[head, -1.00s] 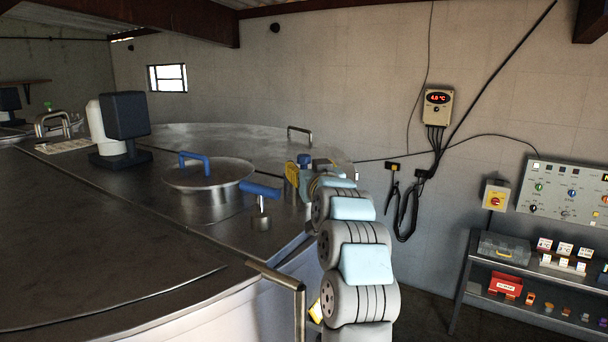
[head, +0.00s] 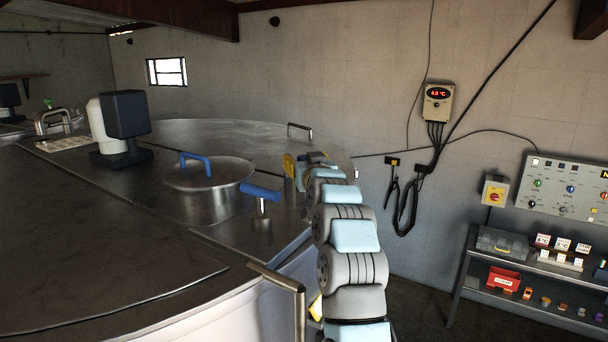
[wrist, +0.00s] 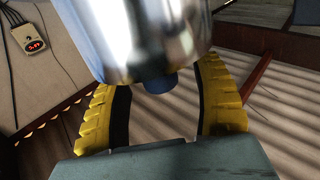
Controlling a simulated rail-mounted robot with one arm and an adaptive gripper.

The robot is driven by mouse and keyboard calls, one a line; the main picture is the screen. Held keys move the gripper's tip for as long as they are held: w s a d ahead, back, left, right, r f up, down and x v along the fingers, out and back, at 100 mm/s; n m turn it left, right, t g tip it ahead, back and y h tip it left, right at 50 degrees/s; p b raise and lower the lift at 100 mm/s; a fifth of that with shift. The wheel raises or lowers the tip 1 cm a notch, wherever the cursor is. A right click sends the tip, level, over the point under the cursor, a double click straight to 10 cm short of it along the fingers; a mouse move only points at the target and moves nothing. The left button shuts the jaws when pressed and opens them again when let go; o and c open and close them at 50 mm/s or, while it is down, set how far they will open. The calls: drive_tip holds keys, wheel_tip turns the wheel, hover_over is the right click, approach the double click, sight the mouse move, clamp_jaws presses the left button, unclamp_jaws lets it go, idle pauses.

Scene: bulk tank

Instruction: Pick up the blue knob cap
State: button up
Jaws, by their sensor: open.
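My gripper (head: 293,166), with yellow fingers, is open at the right end of the steel tank top, partly hidden by my arm in the head view. In the wrist view my gripper (wrist: 158,95) has its fingers spread, with a blue part (wrist: 158,82) showing between them. This part sits under a large shiny metal cylinder (wrist: 150,35) close to the camera. I cannot tell whether the blue part is the blue knob cap. Contact with the fingers is not clear. Small coloured pieces, one bluish (head: 599,317), lie on the lower shelf at right, too small to identify.
A round lid (head: 208,174) with a blue handle and a blue T-handle (head: 262,192) stand on the tank left of my arm. A metal rail (head: 297,290) rises at the tank's front edge. A shelf rack (head: 490,262) and control panel (head: 565,187) are at right.

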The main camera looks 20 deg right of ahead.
drive_tip(key=shift+w+d+r, duration=0.1)
drive_tip(key=shift+w, duration=0.4)
clamp_jaws()
drive_tip(key=shift+r, duration=0.1)
wheel_tip(320, 180, up, 28)
drive_tip(key=p, duration=0.9)
drive_tip(key=shift+f, duration=0.2)
